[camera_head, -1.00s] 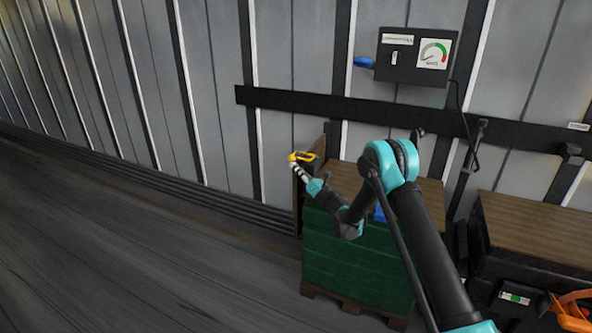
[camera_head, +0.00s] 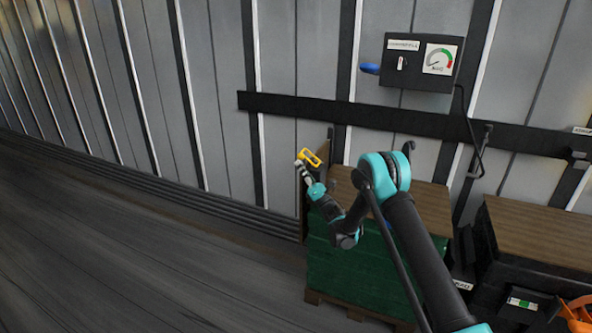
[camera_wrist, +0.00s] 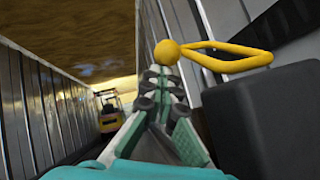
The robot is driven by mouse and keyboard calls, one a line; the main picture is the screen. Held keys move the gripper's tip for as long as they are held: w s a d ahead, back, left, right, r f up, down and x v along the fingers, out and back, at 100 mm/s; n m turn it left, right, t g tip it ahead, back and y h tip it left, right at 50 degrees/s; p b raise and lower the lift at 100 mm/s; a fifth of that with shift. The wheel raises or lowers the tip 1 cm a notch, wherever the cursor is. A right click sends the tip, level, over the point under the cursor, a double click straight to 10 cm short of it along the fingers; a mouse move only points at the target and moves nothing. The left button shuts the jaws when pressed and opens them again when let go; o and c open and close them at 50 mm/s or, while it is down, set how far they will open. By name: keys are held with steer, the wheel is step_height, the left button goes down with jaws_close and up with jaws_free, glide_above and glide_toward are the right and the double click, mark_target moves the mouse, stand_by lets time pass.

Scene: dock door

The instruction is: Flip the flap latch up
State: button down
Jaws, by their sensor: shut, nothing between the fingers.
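The flap latch appears to be the yellow loop handle (camera_head: 311,157), at the back left corner of the green crate (camera_head: 350,265). It also shows in the wrist view as a yellow loop (camera_wrist: 235,58) with a round ball end, raised beside a black block (camera_wrist: 268,120). My gripper (camera_wrist: 165,75) is shut and empty, its fingertips just below the ball end. I cannot tell whether they touch. In the head view my gripper (camera_head: 303,168) is small, right below the loop.
A black gauge box (camera_head: 420,62) with a blue knob (camera_head: 370,69) hangs on the wall above a dark rail (camera_head: 340,110). A brown-topped dark case (camera_head: 540,230) stands at the right. The floor at the left is clear. A yellow forklift (camera_wrist: 109,110) is far behind in the wrist view.

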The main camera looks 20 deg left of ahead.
steer(key=shift+s+d+r+m+t+y, duration=0.1)
steer(key=shift+d+r+m+t, duration=0.05)
steer(key=shift+r+m+t, duration=0.2)
steer(key=shift+w+d+r+m+t+y, duration=0.1)
steer(key=shift+d+r+t, duration=0.15)
steer(key=shift+r, duration=0.15)
steer(key=shift+s+d+r+m+t+y, duration=0.1)
steer(key=shift+r+m+t, duration=0.2)
steer(key=shift+r, duration=0.1)
steer(key=shift+d+r, duration=0.15)
steer(key=shift+r, duration=0.05)
steer(key=shift+d, duration=0.1)
stand_by(1.0)
